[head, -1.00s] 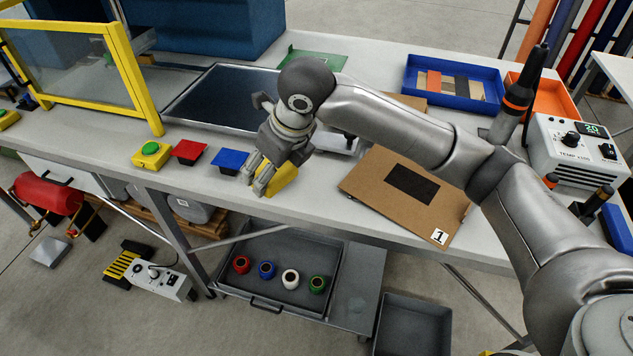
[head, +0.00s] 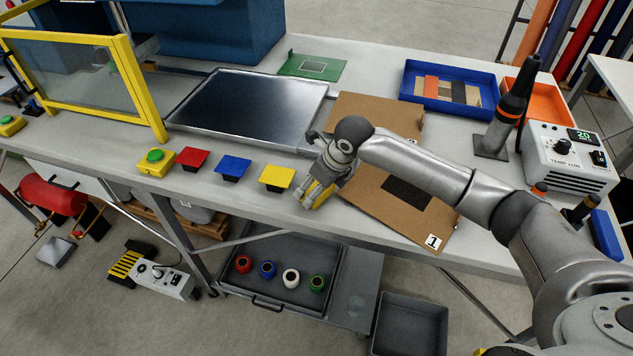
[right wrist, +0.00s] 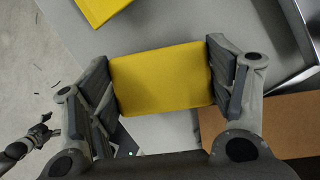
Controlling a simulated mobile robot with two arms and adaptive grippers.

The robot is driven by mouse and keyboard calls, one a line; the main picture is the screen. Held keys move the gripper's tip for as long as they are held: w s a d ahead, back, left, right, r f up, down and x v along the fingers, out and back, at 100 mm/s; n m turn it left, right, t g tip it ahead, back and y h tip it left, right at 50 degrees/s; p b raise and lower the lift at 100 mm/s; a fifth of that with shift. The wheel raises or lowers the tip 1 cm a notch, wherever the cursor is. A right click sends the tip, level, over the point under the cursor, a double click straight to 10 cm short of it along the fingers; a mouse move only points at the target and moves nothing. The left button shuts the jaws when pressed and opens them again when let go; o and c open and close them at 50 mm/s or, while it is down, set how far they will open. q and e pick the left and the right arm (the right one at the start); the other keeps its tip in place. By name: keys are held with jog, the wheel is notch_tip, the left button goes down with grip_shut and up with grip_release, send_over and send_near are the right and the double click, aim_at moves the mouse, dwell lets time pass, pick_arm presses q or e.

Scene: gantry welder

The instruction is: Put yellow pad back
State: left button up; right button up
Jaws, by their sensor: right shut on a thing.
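My right gripper (head: 308,203) is shut on a yellow pad (head: 322,196) over the front of the bench, at the left edge of a brown board. In the right wrist view the held pad (right wrist: 162,77) spans between both fingers (right wrist: 162,85). I cannot tell whether it touches the bench. Another yellow pad (head: 277,177) sits on a small dark base just left of the gripper. Its edge also shows at the top left of the wrist view (right wrist: 97,8). A dark jointed shape at the wrist view's left edge looks like my left gripper (right wrist: 35,135); its fingers are unclear.
A blue pad (head: 233,167), a red pad (head: 192,158) and a yellow box with a green button (head: 155,161) line the front edge leftward. A dark panel (head: 250,103) lies behind them. A board marked 1 (head: 440,226) and a soldering stand (head: 490,146) are on the right.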

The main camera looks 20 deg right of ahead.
jog(key=shift+f, duration=0.2)
jog(key=o, duration=0.9)
jog(key=shift+c, duration=0.2)
jog(key=shift+r, duration=0.2)
jog(key=b+v, duration=0.1)
jog(key=v, duration=1.1)
jog(key=shift+b, duration=0.35)
